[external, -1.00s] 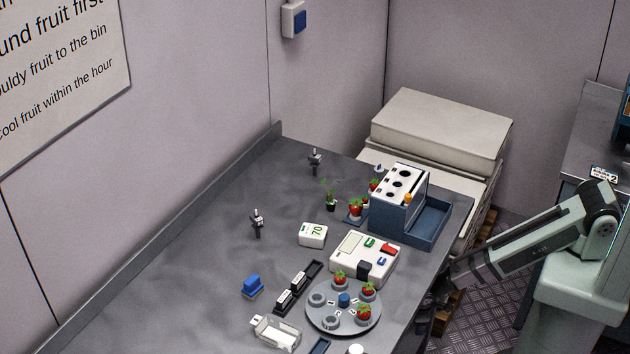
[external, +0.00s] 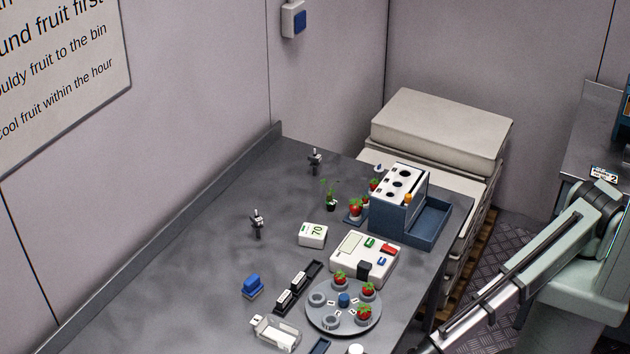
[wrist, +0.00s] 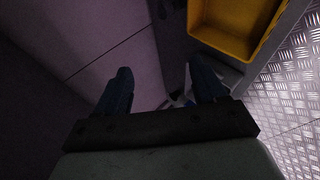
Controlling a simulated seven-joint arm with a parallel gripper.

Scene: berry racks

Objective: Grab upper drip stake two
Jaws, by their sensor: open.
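Two small dark upright pieces with pale tops stand on the grey table: one near its back corner (external: 315,162) and one nearer the middle left (external: 257,224). They may be drip stakes; I cannot read any number on them, so which is stake two is unclear. My gripper (wrist: 160,85) is open and empty in the wrist view, its two dark fingers apart. In the external view my arm reaches down to the bottom edge, right of the table, and the fingers are not clearly visible. No stake shows between the fingers in the wrist view.
The table holds a blue rack with a white holed top (external: 402,184), a white device (external: 345,262), a round grey tray (external: 322,320) with strawberries and a blue block (external: 252,286). The wrist view shows a yellow bin (wrist: 240,45) and tread-plate floor (wrist: 295,75). The table's left side is mostly clear.

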